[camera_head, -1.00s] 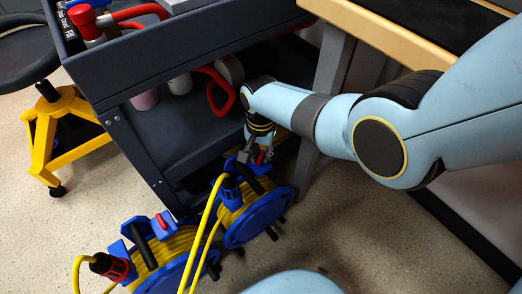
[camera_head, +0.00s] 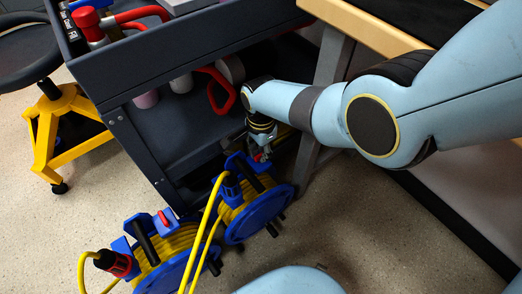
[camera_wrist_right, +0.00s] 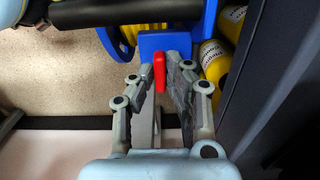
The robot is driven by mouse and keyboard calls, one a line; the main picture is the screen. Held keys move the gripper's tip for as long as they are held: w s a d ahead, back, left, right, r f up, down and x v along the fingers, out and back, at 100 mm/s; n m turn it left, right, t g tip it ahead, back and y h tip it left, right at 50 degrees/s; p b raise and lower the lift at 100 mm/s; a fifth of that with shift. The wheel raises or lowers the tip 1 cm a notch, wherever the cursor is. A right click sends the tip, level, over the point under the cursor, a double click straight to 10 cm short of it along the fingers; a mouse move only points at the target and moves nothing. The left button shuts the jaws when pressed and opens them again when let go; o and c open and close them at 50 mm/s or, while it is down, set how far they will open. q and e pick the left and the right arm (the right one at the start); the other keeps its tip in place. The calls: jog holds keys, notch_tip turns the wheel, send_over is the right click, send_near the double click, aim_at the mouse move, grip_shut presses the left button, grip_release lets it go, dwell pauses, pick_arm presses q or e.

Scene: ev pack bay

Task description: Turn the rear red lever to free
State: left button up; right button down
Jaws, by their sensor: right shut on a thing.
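Two blue cable reels with yellow cable stand on the floor by the cart. The rear reel (camera_head: 262,217) is the one closer to the cart; the front reel (camera_head: 172,262) is lower left. The rear red lever (camera_wrist_right: 159,72) sits on a blue block of the rear reel and lies roughly along the fingers in the wrist view. My right gripper (camera_wrist_right: 163,82) is shut on this lever, a finger on each side. In the head view my right gripper (camera_head: 263,150) largely hides it. The front reel has its own red lever (camera_head: 163,219). My left gripper is not in view.
The dark cart (camera_head: 150,130) stands right behind the reels, with a red-handled tool on its shelf. A wooden-edged bench (camera_head: 365,27) is at upper right. Yellow cables (camera_head: 206,225) loop up in front of the reels. Yellow bottles (camera_wrist_right: 213,62) stand near the right finger. A yellow-legged stool (camera_head: 60,130) is left.

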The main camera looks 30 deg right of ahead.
dwell(0.3)
jog(key=c, duration=1.4)
grip_release()
jog(key=shift+o, duration=0.2)
